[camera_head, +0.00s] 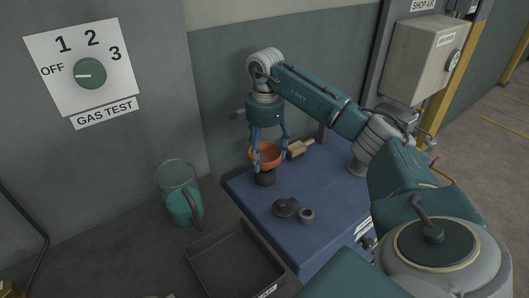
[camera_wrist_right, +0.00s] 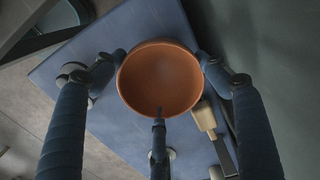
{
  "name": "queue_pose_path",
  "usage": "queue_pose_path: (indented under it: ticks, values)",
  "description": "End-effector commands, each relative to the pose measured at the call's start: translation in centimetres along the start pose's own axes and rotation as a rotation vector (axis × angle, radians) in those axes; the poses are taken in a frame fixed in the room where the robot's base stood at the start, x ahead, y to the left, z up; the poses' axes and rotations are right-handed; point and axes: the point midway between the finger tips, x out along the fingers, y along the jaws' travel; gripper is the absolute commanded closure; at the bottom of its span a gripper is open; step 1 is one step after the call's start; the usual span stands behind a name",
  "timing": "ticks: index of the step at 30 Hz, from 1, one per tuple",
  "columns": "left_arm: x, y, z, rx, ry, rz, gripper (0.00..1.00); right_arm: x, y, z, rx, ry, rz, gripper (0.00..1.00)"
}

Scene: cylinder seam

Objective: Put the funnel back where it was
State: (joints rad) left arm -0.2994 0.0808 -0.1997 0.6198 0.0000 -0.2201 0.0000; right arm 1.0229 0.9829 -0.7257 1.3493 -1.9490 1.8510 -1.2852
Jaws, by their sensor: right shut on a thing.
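The orange funnel (camera_head: 265,153) is at the far left end of the blue bench (camera_head: 326,192), with its wide mouth up. It also shows in the right wrist view (camera_wrist_right: 160,78), bowl towards the camera. My right gripper (camera_head: 269,158) reaches down from above, its fingers shut around the funnel's rim. The funnel's spout is hidden. My left gripper is in neither view.
A wooden-handled tool (camera_head: 299,149) lies right of the funnel. A dark round piece (camera_head: 285,207) and a grey ring (camera_head: 307,215) lie nearer on the bench. A clear jug with green liquid (camera_head: 178,192) and a dark tray (camera_head: 205,236) stand left of the bench. The wall is close behind.

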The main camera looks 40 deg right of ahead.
Motion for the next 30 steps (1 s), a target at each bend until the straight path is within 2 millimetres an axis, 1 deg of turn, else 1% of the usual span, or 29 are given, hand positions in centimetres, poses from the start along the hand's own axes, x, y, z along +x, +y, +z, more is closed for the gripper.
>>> queue_pose_path:
  ticks: [7, 17, 18, 21, 30]
  values:
    - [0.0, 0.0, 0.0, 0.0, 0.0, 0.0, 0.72, 0.0, -0.1, 0.0, -0.001, -0.001, -0.002, 0.53]
    - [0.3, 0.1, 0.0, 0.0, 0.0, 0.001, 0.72, 1.0, 0.0, 0.0, -0.001, 0.0, 0.0, 0.53]
    - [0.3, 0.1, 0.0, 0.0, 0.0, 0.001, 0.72, 1.1, 0.0, 0.0, -0.001, -0.001, -0.001, 0.25]
    - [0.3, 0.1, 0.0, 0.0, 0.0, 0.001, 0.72, 1.0, 0.0, 0.0, -0.001, -0.001, -0.001, 0.08]
    - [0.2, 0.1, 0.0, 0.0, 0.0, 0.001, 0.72, 0.9, 0.0, 0.0, -0.001, -0.001, -0.001, 0.08]
